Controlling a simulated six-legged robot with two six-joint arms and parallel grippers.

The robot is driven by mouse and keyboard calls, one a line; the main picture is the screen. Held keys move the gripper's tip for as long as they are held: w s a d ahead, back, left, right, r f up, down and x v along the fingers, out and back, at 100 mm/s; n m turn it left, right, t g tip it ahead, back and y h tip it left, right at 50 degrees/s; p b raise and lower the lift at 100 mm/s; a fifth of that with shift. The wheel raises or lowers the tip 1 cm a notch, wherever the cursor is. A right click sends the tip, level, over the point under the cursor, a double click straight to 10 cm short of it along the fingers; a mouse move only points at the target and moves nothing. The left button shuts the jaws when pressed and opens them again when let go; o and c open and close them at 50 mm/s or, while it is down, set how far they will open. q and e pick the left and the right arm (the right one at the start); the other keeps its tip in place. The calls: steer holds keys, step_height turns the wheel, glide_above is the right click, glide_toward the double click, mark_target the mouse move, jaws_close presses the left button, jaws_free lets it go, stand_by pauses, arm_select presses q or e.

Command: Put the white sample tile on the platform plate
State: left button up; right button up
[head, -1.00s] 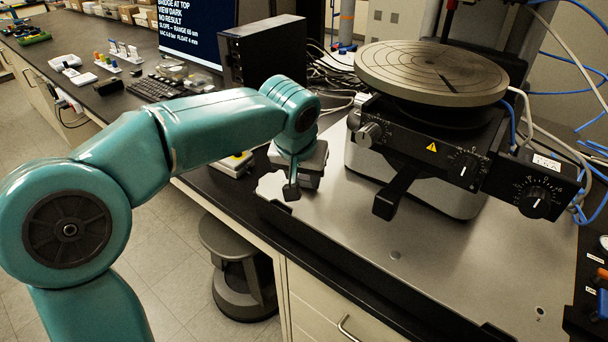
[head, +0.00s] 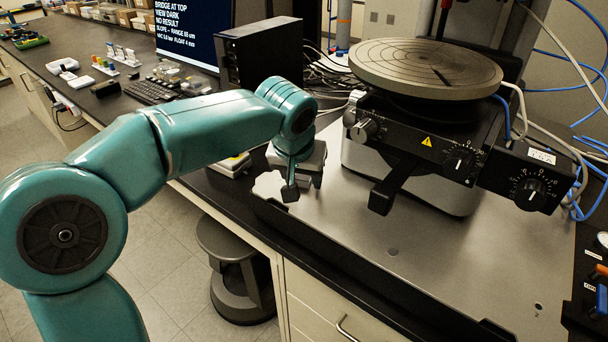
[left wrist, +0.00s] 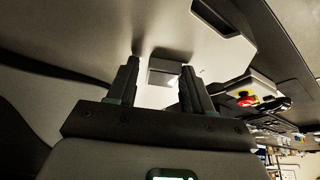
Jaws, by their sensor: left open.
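The round grey platform plate (head: 400,72) with ring grooves sits on top of the black stage, at the upper right of the head view. My left gripper (head: 293,189) is low over the left part of the metal base plate, left of and below the platform plate. In the left wrist view my left gripper (left wrist: 160,80) has its fingers apart. A small pale-grey square piece (left wrist: 165,66) shows between and beyond the fingertips; it may be the white sample tile, but I cannot be sure. In the head view my gripper hides that spot. My right gripper is not in view.
The metal base plate (head: 440,255) is clear at the front. A black lever (head: 382,198) juts from the stage between my gripper and the black knob boxes (head: 530,185). A black computer box (head: 258,55) stands behind my arm. A red button (left wrist: 246,98) shows in the wrist view.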

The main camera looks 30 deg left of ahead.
arm_select(q)
steer(key=shift+s+a+f, duration=0.1)
steer(key=shift+s+f, duration=0.15)
steer(key=shift+f, duration=0.45)
steer(key=r, duration=0.2)
steer(key=r+p, duration=0.1)
steer(key=shift+s+a+r, duration=0.15)
steer(key=shift+a+r, duration=0.05)
steer(key=shift+r, duration=0.2)
steer(key=p+v, duration=0.1)
steer(key=v, duration=0.8)
steer(key=shift+d+r+p, duration=0.2)
steer(key=shift+r+p, duration=0.1)
steer(key=shift+r, duration=0.1)
steer(key=shift+s, duration=0.15)
